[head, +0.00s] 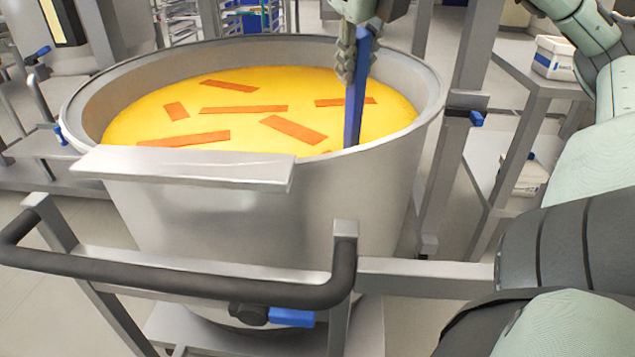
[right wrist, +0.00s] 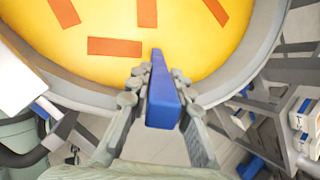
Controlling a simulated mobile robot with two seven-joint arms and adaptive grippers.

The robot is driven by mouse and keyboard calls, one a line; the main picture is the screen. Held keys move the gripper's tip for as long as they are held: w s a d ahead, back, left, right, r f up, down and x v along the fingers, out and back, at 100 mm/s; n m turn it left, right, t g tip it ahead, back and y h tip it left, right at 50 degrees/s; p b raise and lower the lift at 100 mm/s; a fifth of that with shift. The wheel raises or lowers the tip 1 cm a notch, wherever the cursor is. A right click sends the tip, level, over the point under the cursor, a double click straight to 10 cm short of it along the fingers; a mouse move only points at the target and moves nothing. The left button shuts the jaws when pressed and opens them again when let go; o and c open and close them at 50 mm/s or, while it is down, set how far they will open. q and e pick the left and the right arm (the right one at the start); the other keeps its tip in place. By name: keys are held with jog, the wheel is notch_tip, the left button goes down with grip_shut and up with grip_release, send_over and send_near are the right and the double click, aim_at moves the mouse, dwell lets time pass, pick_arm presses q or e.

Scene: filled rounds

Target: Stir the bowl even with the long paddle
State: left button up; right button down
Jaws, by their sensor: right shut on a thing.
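The large metal bowl (head: 270,210) stands in front of me, filled with a yellow mass (head: 240,112). Several flat orange strips (head: 294,130) lie apart on the yellow surface. The long blue paddle (head: 355,100) points down inside the bowl near its right side, and its lower end is hidden by the near rim. My right gripper (head: 355,58) is shut on the paddle's upper part, above the bowl. In the right wrist view the paddle (right wrist: 163,95) sits between the two fingers (right wrist: 160,92). My left gripper is not in view.
A metal ledge (head: 185,168) sits on the bowl's near rim. A dark bent handle (head: 180,283) on a metal frame is between me and the bowl. At right stands a metal shelf with white boxes (head: 553,58). A metal post (head: 462,130) stands close to the bowl's right side.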

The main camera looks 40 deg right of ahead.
jog(key=w, duration=0.9)
jog(key=w+a+b, duration=0.2)
jog(key=w+a, duration=0.1)
jog(key=a, duration=0.8)
jog(key=s+d+p, duration=0.2)
jog(key=s+d, duration=0.3)
jog(key=s, duration=0.2)
jog(key=shift+d, duration=0.2)
jog(key=shift+s, duration=0.1)
